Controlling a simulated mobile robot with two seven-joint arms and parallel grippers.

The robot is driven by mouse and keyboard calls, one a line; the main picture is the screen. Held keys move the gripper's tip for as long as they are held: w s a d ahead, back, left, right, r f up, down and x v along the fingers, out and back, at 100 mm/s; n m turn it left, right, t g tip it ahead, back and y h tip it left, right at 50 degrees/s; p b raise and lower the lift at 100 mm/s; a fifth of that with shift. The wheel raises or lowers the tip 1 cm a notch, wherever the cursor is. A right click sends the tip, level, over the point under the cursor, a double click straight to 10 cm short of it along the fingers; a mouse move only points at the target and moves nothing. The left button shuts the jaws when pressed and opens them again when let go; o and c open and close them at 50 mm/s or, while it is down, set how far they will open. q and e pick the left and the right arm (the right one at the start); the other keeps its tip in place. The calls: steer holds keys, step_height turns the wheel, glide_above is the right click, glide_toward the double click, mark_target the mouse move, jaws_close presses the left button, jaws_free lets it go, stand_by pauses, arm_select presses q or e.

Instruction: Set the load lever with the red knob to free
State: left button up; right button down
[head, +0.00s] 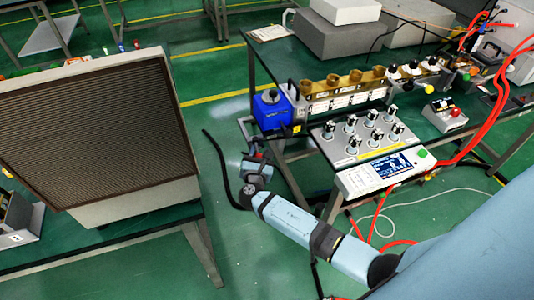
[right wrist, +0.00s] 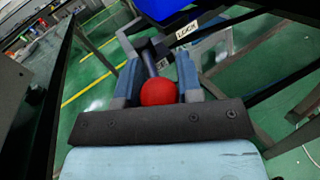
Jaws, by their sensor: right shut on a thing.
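The red knob (right wrist: 158,92) sits between the two fingers of my right gripper (right wrist: 158,88) in the right wrist view, with the fingers closed on its sides. The dark lever (right wrist: 150,62) runs from the knob toward a bracket with a white label (right wrist: 186,31), whose text I read only doubtfully as a lock mark. In the head view my right gripper (head: 257,160) is at the left end of the bench, just below a blue box (head: 272,110). The knob is mostly hidden there. My left gripper is not in view.
A large grilled box (head: 100,135) stands on a table at the left. Open floor lies between the tables.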

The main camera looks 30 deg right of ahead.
steer(key=shift+d+m+h, duration=0.3)
steer(key=shift+d, duration=0.1)
steer(key=c, duration=0.8)
jaws_free()
steer(key=shift+s+d, duration=0.15)
steer(key=shift+d, duration=0.05)
steer(key=shift+a, duration=0.3)
